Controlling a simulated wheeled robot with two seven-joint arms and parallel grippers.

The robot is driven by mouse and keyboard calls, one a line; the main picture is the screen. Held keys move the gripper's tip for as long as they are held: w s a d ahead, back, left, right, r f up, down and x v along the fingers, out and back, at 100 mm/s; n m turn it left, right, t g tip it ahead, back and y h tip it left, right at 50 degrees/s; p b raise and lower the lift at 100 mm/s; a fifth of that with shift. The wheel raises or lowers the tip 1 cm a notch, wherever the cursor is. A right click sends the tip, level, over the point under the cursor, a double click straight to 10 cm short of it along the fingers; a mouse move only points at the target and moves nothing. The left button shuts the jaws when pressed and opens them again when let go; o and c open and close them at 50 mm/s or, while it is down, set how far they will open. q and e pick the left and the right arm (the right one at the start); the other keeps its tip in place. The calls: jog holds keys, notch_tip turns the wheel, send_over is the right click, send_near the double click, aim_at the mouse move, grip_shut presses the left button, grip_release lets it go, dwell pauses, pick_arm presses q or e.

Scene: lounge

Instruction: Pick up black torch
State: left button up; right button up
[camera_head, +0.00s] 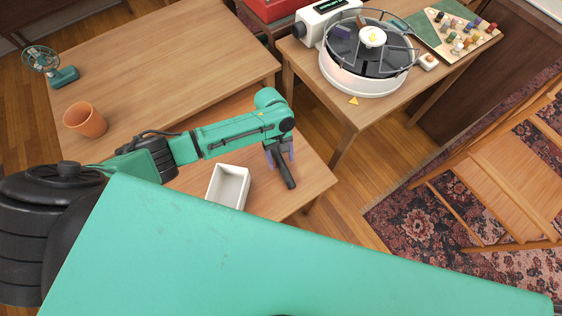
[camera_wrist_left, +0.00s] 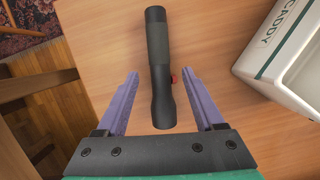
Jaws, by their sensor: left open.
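The black torch (camera_head: 286,172) lies on the wooden table below my left gripper (camera_head: 279,158) in the head view. In the left wrist view the torch (camera_wrist_left: 160,75) lies lengthwise, with a red button on its right side. My left gripper (camera_wrist_left: 157,98) is open, with one purple finger on each side of the torch's near end. I see bare table between the torch and each finger. I cannot tell how far the fingers are above the table. My right gripper is not in view.
A white caddy (camera_head: 228,186) stands just left of the torch. A terracotta pot (camera_head: 86,120) and a small green fan (camera_head: 62,76) stand farther left. A side table (camera_head: 345,118) carries a round white machine (camera_head: 358,78). The table's right edge is close to the torch.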

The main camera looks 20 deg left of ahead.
pick_arm(q)
jog(key=shift+x, duration=0.85)
grip_shut()
jog(key=shift+r, duration=0.1)
